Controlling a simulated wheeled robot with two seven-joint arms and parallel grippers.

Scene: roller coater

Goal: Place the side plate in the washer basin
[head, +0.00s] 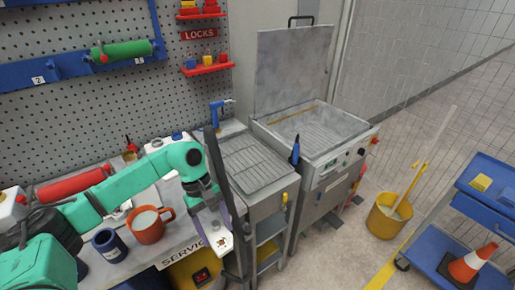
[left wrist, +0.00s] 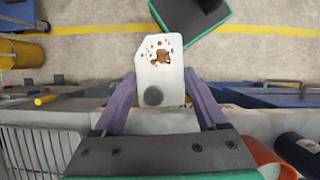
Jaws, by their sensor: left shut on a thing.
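The side plate (left wrist: 152,75) is a flat white piece with clipped corners, brown stains and a grey round spot. My left gripper (left wrist: 158,99) is shut on it, with a purple finger on each side. In the head view the plate (head: 221,241) hangs below my left gripper (head: 214,215), near the right end of the service bench. The washer basin (head: 318,130) is a metal tub with a rack-like floor, to the right and farther back. Its lid (head: 292,70) stands open. The plate is apart from the basin. My right gripper does not show.
A metal draining rack (head: 255,163) lies between bench and basin. A dark upright bar (head: 222,185) passes close to my left gripper. An orange mug (head: 148,226) and a blue cup (head: 108,243) stand on the bench. A yellow bucket (head: 387,217) and blue cart (head: 450,250) are at right.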

